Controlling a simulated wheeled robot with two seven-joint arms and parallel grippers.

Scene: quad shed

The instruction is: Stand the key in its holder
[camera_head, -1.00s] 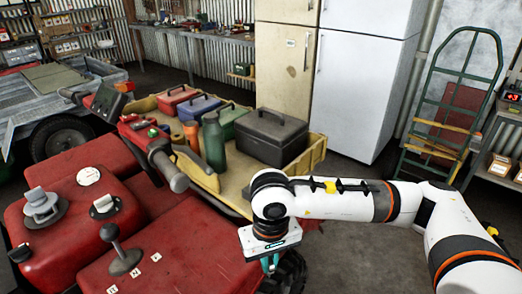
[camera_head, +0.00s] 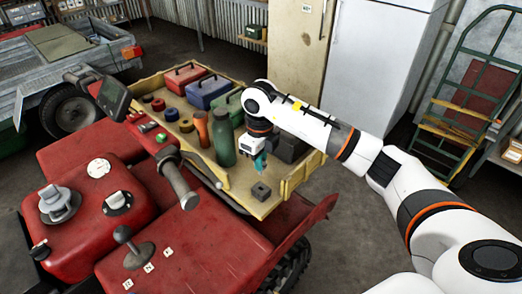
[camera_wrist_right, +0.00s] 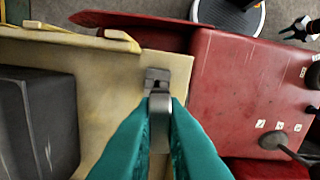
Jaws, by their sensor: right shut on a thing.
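The holder is a small dark grey block (camera_head: 261,191) with an opening in its top, standing on the tan cargo bed near its front corner. It also shows in the right wrist view (camera_wrist_right: 157,80). My right gripper (camera_head: 259,164) is just above the holder, pointing down. In the wrist view its teal fingers are shut on the grey key (camera_wrist_right: 160,112), whose end shows between the fingertips. The key's end overlaps the holder's near side in that view; I cannot tell whether they touch. My left gripper is not in view.
The tan bed (camera_head: 238,188) also holds a dark toolbox (camera_head: 290,147), a green bottle (camera_head: 222,140), an orange bottle (camera_head: 201,128) and coloured toolboxes behind. The red quad body (camera_head: 145,228) with a handlebar grip (camera_head: 178,185) lies left of the holder.

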